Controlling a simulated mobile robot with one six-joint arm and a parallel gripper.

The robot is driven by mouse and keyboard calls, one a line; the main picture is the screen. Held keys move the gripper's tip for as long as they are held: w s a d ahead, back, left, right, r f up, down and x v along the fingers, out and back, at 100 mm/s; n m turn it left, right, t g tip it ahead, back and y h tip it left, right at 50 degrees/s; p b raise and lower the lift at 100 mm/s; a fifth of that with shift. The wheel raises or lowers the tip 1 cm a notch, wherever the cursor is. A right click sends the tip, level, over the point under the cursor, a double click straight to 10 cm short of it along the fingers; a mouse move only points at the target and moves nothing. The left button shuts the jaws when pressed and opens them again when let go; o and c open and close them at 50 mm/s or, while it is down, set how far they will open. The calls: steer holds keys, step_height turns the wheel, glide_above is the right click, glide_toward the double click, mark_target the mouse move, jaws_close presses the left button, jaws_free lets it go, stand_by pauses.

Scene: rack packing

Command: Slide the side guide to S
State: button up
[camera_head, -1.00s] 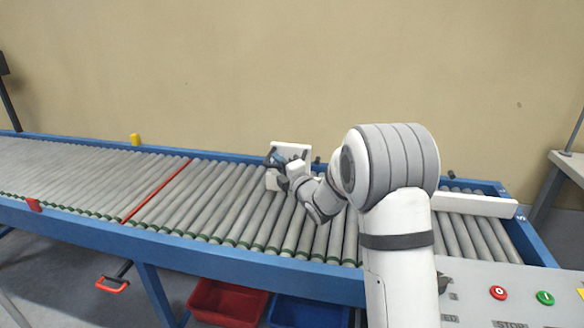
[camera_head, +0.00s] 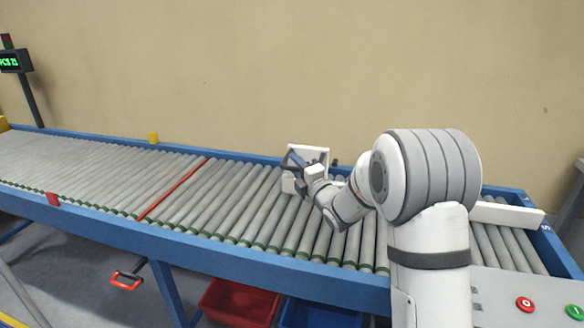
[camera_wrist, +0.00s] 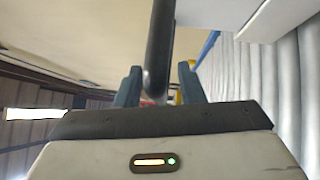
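A white upright plate (camera_head: 309,154) stands at the far side of the roller conveyor, beside my gripper (camera_head: 292,172). A long white bar (camera_head: 508,214) shows at the conveyor's right end; my arm hides whether it joins the plate. A mark that looks like an S (camera_head: 546,227) is on the blue frame near the bar's end. In the wrist view my gripper (camera_wrist: 160,75) has two dark fingers apart, with a dark rod (camera_wrist: 159,50) between them and small gaps on both sides. A white panel (camera_wrist: 215,12) is at the upper right there.
The blue-framed roller conveyor (camera_head: 250,255) has a red line (camera_head: 172,190) across it and clear rollers to the left. A yellow block (camera_head: 153,137) sits on the far rail. Red (camera_head: 236,300) and blue (camera_head: 318,314) bins are below. A button panel (camera_head: 500,290) is at front right.

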steer(key=v, duration=0.7)
steer(key=shift+s+d, duration=0.2)
steer(key=shift+s, duration=0.15)
steer(key=s+d+r+m+g+h+p, duration=0.4)
steer(key=s+d+r+m+h+p, duration=0.55)
steer(key=m, duration=0.35)
steer(key=s+d+r+m+g+p, duration=0.1)
steer(key=s+m+g+p, duration=0.3)
steer(key=s, duration=0.8)
steer(key=s+d+r+m+g+p, duration=0.2)
steer(key=s+m+g+p, duration=0.3)
steer(key=s, duration=0.8)
steer(key=r+m, duration=0.1)
steer(key=m, duration=0.2)
steer(key=shift+s+m+g+h, duration=0.2)
steer(key=shift+m+g+h, duration=0.15)
steer(key=shift+m+g, duration=0.05)
